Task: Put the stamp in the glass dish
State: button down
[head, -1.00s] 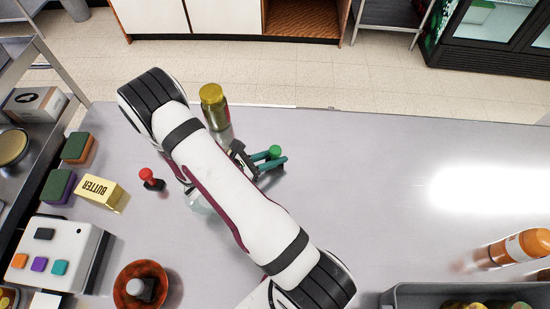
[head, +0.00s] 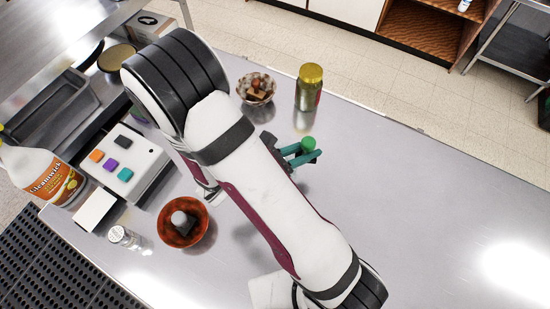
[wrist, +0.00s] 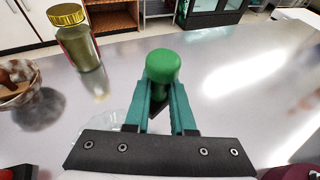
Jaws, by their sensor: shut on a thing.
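The stamp (wrist: 163,72) has a rounded green handle and a dark lower part. My gripper (wrist: 162,100) is shut on it, with teal fingers on either side. In the head view the green handle (head: 308,144) shows at the tips of my gripper (head: 306,157), right of my white arm. The clear glass dish (wrist: 110,117) shows in the wrist view just left of the fingers, its near part hidden behind the gripper's dark plate. In the head view my arm covers most or all of the dish. The stamp's height above the counter is hard to tell.
A gold-lidded jar (head: 309,90) and a checkered bowl (head: 268,92) with brown contents stand behind the gripper. A red-brown bowl (head: 203,233) with a grey-and-white object, a white box with coloured pads (head: 140,150) and a cleaner jug (head: 45,180) are left. The right counter is clear.

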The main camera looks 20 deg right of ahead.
jog(key=w+a+f, duration=0.1)
jog(key=a, duration=0.1)
jog(key=w+a+f, duration=0.1)
jog(key=a+f, duration=0.1)
jog(key=w+a+f, duration=0.1)
jog(key=a, duration=0.1)
jog(key=shift+w+a+f, duration=0.25)
jog(key=shift+w+f, duration=0.15)
jog(key=shift+f, duration=1.95)
jog(key=c, duration=0.8)
grip_release()
jog(key=shift+f, duration=0.1)
jog(key=shift+o, duration=0.2)
